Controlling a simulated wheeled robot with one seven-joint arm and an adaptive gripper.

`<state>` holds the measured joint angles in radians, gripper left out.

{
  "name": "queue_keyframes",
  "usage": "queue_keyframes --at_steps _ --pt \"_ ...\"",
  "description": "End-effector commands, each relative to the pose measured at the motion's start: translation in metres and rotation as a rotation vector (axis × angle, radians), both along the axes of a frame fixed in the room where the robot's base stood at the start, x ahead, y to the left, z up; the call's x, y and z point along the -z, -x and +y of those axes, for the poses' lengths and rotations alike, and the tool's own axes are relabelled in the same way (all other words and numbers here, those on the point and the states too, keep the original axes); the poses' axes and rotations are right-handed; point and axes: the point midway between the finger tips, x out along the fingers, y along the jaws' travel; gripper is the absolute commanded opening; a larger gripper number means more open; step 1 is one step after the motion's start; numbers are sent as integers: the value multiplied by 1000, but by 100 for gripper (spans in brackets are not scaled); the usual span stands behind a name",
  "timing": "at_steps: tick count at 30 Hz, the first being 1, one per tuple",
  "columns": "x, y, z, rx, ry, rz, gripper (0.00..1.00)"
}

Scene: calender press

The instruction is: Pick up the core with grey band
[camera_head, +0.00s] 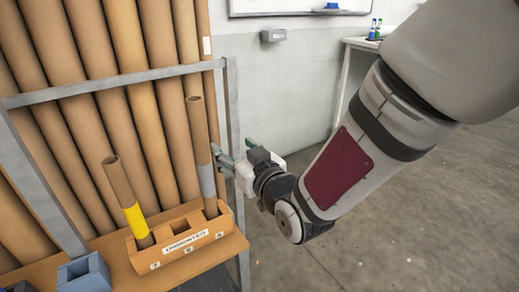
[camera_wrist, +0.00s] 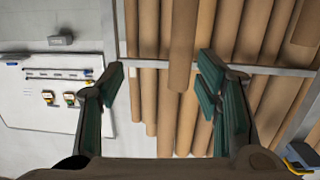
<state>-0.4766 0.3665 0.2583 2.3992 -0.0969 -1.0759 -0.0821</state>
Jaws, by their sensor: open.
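The core with grey band (camera_head: 202,150) is a brown cardboard tube. It stands slightly tilted in the right end slot of an orange holder (camera_head: 185,250), with its grey band (camera_head: 207,181) low down. My gripper (camera_head: 221,158) is open and empty, just right of the core, a little above the band. In the wrist view, a tube that appears to be this core (camera_wrist: 183,45) shows its end between my spread fingers (camera_wrist: 162,75), closer to the right one. Its band is not visible there. I cannot tell whether the core is between the fingertips in depth.
A core with yellow band (camera_head: 128,195) leans in the holder's left slot. Tall brown tubes (camera_head: 90,60) stand behind a grey metal rail (camera_head: 110,82). A blue block (camera_head: 85,275) sits at lower left. Open floor (camera_head: 400,230) lies to the right.

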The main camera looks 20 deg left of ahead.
Motion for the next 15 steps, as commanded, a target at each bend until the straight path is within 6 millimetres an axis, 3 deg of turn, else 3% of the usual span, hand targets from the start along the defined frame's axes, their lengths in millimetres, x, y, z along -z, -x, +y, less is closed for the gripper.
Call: queue_keyframes --at_steps 1,7,15 --pt "15 4 11 -20 -28 -11 58" --pt "23 11 31 -50 -92 -46 58" --pt "22 -19 66 -51 -96 -49 58"
